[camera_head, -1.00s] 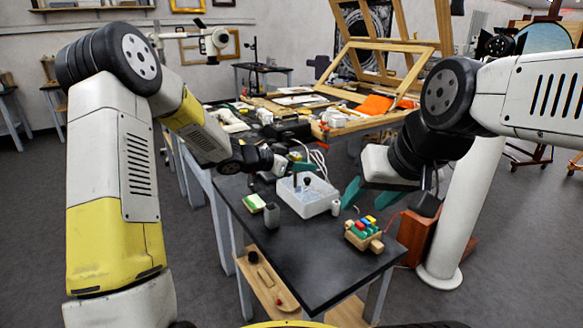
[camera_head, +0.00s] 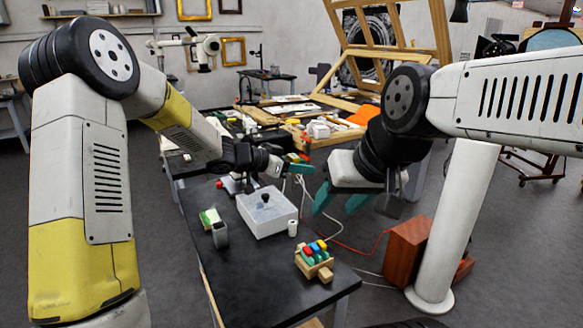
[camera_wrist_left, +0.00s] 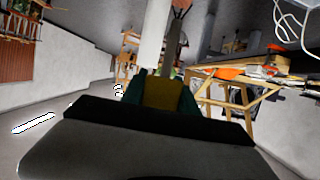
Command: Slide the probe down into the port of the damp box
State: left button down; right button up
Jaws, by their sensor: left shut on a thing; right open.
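The damp box (camera_head: 267,214) is a pale, boxy container on the dark table, with a small black knob-like part (camera_head: 264,198) on its top. I cannot make out the port's opening. My left gripper (camera_head: 300,168) is beyond the box and above it, its teal fingers pointing right. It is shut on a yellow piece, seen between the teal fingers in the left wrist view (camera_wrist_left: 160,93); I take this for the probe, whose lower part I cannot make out.
A small white cylinder (camera_head: 292,228) stands right of the box. A wooden block with coloured pegs (camera_head: 314,260) lies near the front. A grey block (camera_head: 220,236) and a green-and-white piece (camera_head: 209,218) are left. The front of the dark table (camera_head: 255,290) is clear.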

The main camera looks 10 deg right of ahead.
pick_arm(q)
jog(key=shift+f, duration=2.85)
jog(key=shift+f, duration=0.15)
jog(key=shift+f, duration=0.35)
jog(key=shift+f, duration=4.55)
jog(key=c, duration=0.9)
grip_release()
jog(key=shift+o, duration=0.2)
jog(key=shift+a, duration=0.15)
